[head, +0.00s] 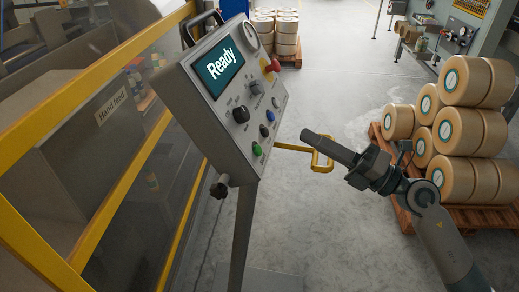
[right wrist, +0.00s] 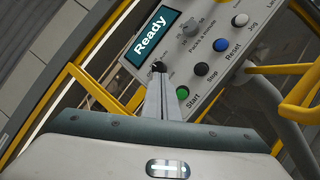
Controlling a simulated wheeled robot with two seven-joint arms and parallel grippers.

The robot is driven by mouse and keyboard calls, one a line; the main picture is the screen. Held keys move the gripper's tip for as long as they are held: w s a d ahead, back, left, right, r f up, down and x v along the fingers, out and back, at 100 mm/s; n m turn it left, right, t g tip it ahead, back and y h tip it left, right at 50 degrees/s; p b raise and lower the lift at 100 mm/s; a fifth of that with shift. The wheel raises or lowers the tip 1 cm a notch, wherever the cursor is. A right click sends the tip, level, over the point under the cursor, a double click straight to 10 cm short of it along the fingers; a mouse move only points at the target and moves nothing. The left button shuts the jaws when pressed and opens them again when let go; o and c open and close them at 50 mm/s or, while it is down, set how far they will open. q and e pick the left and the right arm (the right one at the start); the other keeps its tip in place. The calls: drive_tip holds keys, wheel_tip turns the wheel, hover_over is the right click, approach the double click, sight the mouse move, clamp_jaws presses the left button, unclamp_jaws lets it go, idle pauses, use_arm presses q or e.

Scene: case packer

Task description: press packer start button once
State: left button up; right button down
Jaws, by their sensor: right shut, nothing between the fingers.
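The packer's control panel (head: 215,100) stands on a post, and its screen (head: 219,66) reads "Ready". The green start button (head: 257,149) is at the panel's lower edge; in the right wrist view the green button (right wrist: 183,92) has "Start" printed below it. My right gripper (head: 308,135) is shut and empty, to the right of the panel, pointing at it with a visible gap from the button. In the right wrist view its fingertips (right wrist: 158,68) show just up and left of the green button. My left gripper is not in view.
Beside the start button are a black stop button (right wrist: 201,69), a blue reset button (right wrist: 220,45) and a white jog button (right wrist: 240,19). A red mushroom button (head: 272,66) is higher up. A yellow handle (head: 322,162) sticks out near my gripper.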

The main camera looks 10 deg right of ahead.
sight(258, 150)
drive_tip(key=w+a+f, duration=0.3)
drive_tip(key=a+f, duration=0.1)
drive_tip(key=a, duration=0.2)
drive_tip(key=shift+a+f, duration=0.15)
drive_tip(key=shift+a, duration=0.25)
drive_tip(key=shift+w+a, duration=0.1)
idle(2.1)
drive_tip(key=shift+w+a+f, duration=0.1)
drive_tip(key=shift+a+f, duration=0.05)
drive_tip(key=shift+a, duration=0.1)
